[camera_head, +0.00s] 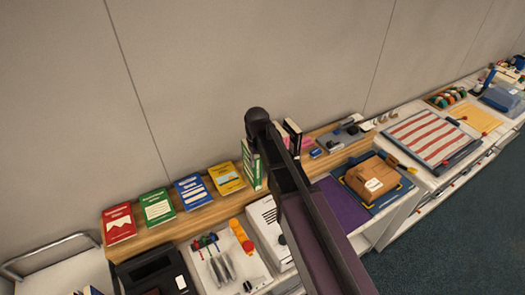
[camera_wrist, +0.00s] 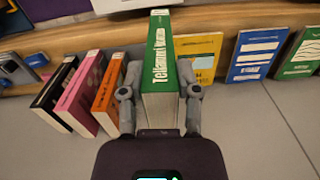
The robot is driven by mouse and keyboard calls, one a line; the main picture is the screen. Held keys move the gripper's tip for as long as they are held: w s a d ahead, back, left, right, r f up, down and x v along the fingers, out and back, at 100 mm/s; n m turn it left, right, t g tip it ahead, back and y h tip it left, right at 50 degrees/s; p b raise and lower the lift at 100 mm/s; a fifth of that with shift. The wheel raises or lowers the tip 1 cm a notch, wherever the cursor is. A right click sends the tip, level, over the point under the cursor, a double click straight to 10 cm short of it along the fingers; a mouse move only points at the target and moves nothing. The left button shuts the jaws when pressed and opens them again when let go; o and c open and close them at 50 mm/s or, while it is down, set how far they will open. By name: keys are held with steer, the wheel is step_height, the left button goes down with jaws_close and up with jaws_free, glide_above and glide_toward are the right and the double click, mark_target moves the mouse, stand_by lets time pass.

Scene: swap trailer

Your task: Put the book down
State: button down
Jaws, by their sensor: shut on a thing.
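A green book (camera_wrist: 159,58) with white spine lettering stands upright between the two fingers of my gripper (camera_wrist: 159,93), which is shut on it. In the head view the green book (camera_head: 251,166) shows just left of my arm, over the wooden shelf (camera_head: 160,236). I cannot tell whether its lower edge touches the shelf. My arm hides the gripper there. Orange (camera_wrist: 107,95), pink (camera_wrist: 80,97) and black (camera_wrist: 55,96) books lean in a row left of my gripper in the wrist view, apart from the green book.
Yellow (camera_head: 226,177), blue (camera_head: 193,191), second green (camera_head: 157,206) and red (camera_head: 119,222) books rest along the shelf, covers showing. The grey wall (camera_head: 230,60) rises behind. A purple mat (camera_head: 341,204) and a brown box (camera_head: 372,176) lie on the counter to the right.

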steer(key=w+d+f+b, duration=0.1)
steer(key=w+f+b, duration=0.2)
steer(key=w, duration=0.9)
steer(key=shift+d+f, duration=0.1)
steer(key=shift+f, duration=0.05)
steer(key=shift+w+f+b, duration=0.15)
steer(key=shift+f+b, duration=0.7)
steer(key=shift+b, duration=0.1)
steer(key=shift+w+f+b, duration=0.1)
steer(key=shift+f+b, duration=0.75)
steer(key=shift+b, duration=0.05)
steer(key=shift+f, duration=0.15)
steer(key=shift+c, duration=1.6)
jaws_free()
